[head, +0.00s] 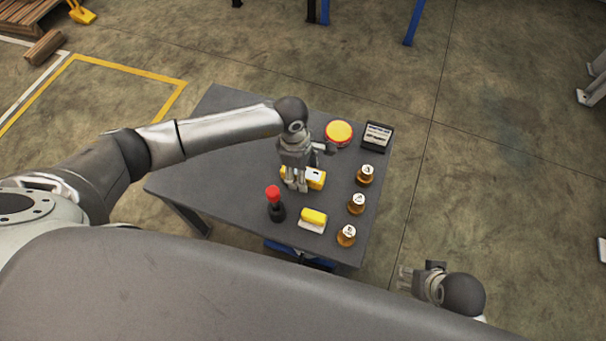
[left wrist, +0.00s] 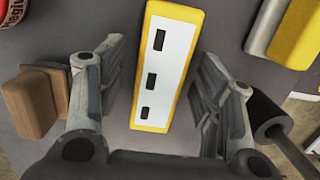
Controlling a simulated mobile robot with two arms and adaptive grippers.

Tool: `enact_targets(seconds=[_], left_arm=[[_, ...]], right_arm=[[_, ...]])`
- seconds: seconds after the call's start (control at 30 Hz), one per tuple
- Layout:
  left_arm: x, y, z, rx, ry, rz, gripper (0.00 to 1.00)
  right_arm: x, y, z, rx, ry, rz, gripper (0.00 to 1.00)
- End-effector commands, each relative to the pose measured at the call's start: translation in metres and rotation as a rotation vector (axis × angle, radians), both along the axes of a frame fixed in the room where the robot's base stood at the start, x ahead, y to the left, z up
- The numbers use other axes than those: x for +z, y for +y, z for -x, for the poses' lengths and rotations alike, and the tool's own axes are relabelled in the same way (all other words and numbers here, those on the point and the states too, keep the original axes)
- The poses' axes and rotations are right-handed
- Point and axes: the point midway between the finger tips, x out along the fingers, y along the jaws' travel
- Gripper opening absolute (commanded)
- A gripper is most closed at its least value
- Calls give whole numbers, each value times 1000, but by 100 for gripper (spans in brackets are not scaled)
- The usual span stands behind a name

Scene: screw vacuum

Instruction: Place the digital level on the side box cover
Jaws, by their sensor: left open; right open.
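The digital level, a yellow bar with a white face and dark windows, lies on the grey table (head: 200,160) and shows partly in the head view (head: 316,179). In the left wrist view the level (left wrist: 163,68) lies lengthwise between the spread fingers, with gaps on both sides. My left gripper (head: 295,187) is open above the level and hides part of it; its fingers also show in the left wrist view (left wrist: 160,85). My right gripper (head: 404,278) is open and empty, off the table's right side. I cannot make out a side box cover in either view.
A yellow-topped red can (head: 339,132) and a dark labelled box (head: 377,136) stand at the back. A red-and-black tool (head: 275,204) and a yellow-and-white block (head: 313,219) stand in front. A brown block (left wrist: 36,100) lies left of the fingers. The table's left part is clear.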

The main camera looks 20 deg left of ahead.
Motion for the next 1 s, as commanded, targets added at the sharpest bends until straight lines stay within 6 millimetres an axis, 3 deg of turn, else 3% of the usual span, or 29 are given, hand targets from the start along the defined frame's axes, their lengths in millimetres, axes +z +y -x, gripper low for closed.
enact_targets(seconds=[0.23, 0.67, 0.87, 1.0], left_arm=[[-1, -1, 0, -1, -1, 1, 59], [0, 0, 0, 0, -1, 1, 5], [1, -1, -1, 0, -2, 2, 5], [13, -1, -2, 0, -5, 2, 5]], right_arm=[[1, 0, 1, 0, 1, 1, 57], [1, 0, 0, -1, 1, 1, 57], [1, 0, 0, -1, 1, 1, 57], [1, 0, -1, 0, -5, -1, 57]])
